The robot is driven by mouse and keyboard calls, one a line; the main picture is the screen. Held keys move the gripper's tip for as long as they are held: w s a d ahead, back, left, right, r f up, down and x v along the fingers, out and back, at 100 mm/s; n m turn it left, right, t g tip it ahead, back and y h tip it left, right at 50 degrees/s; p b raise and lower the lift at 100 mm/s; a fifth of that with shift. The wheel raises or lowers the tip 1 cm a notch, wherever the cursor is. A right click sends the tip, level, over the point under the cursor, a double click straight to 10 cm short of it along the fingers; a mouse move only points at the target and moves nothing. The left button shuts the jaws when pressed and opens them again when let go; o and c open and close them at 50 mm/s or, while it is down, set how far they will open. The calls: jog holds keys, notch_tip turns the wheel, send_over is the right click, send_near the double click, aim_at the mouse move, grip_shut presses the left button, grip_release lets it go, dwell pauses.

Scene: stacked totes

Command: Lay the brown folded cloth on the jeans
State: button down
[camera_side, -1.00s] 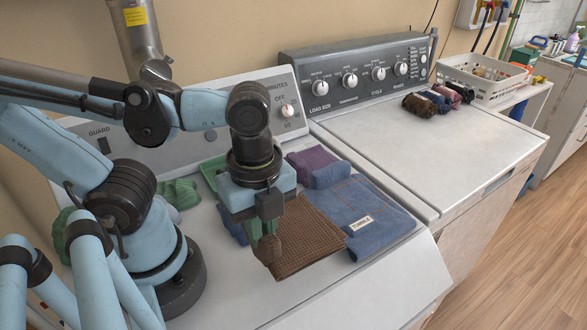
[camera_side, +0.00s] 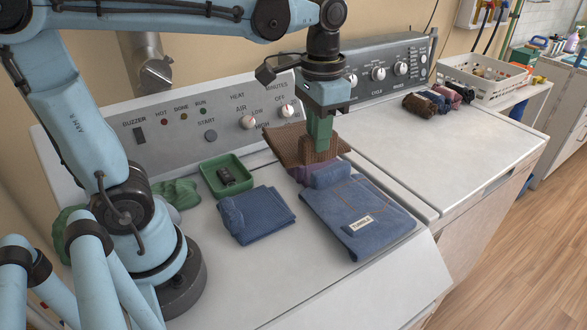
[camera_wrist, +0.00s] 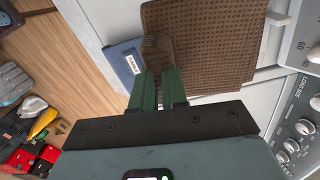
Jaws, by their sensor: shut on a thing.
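The brown folded cloth (camera_side: 285,147), waffle-textured, hangs in my gripper (camera_side: 319,150), whose green fingers are shut on its thick rolled edge. It also shows in the wrist view (camera_wrist: 220,40), spread out beyond the fingers. The jeans (camera_side: 345,200), blue with a white label, lie flat on the white machine top, in front of and below the cloth in the side view. In the wrist view a part of the jeans (camera_wrist: 118,58) with the label shows left of the cloth. The cloth looks raised; its exact height is unclear.
A purple folded cloth (camera_side: 303,175) lies behind the jeans, partly hidden by the brown cloth. A smaller blue folded cloth (camera_side: 265,213) and a green tray (camera_side: 210,185) with a dark item lie to the left. Rolled cloths (camera_side: 420,104) sit on the right machine, mostly clear.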

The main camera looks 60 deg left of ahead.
jog(key=shift+w+a+r+n, duration=0.1)
jog(key=shift+w+a+n, duration=0.55)
jog(key=shift+n, duration=0.05)
jog(key=s+d+f+m, duration=0.4)
jog(key=s+d+m, duration=0.1)
jog(key=s+m, duration=0.35)
jog(key=s+d+f+m, duration=0.4)
jog(key=s+f+m, duration=0.1)
jog(key=s+m, duration=0.35)
jog(key=shift+m, duration=0.4)
jog(key=shift+w+d+f, duration=0.1)
jog(key=shift+w+f, duration=0.1)
jog(key=shift+f, duration=1.5)
jog(key=shift+w+d+f, duration=0.1)
jog(key=shift+w+f, duration=0.1)
jog(key=shift+f, duration=1.5)
jog(key=c, duration=1.2)
grip_release()
jog(key=shift+f, duration=0.1)
jog(key=shift+o, duration=0.2)
